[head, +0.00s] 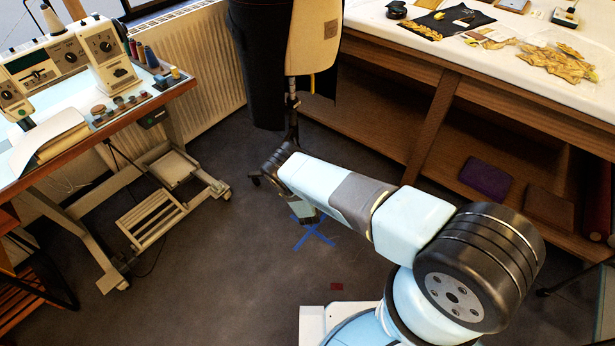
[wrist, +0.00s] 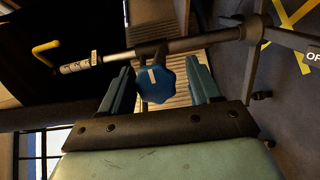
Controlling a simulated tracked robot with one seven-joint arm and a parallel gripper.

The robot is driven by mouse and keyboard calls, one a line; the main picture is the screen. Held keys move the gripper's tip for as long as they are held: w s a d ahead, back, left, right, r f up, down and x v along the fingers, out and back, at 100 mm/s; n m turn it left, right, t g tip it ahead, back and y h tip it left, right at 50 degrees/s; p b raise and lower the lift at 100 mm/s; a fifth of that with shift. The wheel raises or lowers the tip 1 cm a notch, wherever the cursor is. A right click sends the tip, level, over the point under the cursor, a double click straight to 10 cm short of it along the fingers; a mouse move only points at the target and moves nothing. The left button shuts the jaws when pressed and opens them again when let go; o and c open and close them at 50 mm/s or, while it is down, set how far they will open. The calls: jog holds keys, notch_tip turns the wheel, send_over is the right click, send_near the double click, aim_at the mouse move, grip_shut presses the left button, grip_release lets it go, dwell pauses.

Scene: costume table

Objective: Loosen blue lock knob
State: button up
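The blue lock knob (wrist: 155,82) shows in the wrist view, lobed, with a white line on its face. It sits on a black clamp on a metal rod (wrist: 115,57). My gripper (wrist: 158,70) is open, with one finger on each side of the knob. Small gaps show between the fingers and the knob, and I cannot tell its exact depth between them. In the head view my arm reaches toward the stand of a dress form (head: 315,40); the knob cannot be made out there.
A sewing table (head: 150,105) stands at left before a ribbed radiator (head: 195,60). A long white-topped worktable (head: 480,70) with a lower shelf runs along the back right. Blue tape (head: 314,234) marks the grey floor. Open floor lies between the tables.

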jog(key=shift+r, duration=0.1)
jog(key=shift+s, duration=0.1)
jog(key=s, duration=1.3)
jog(key=shift+s, duration=0.25)
jog(key=shift+d, duration=0.1)
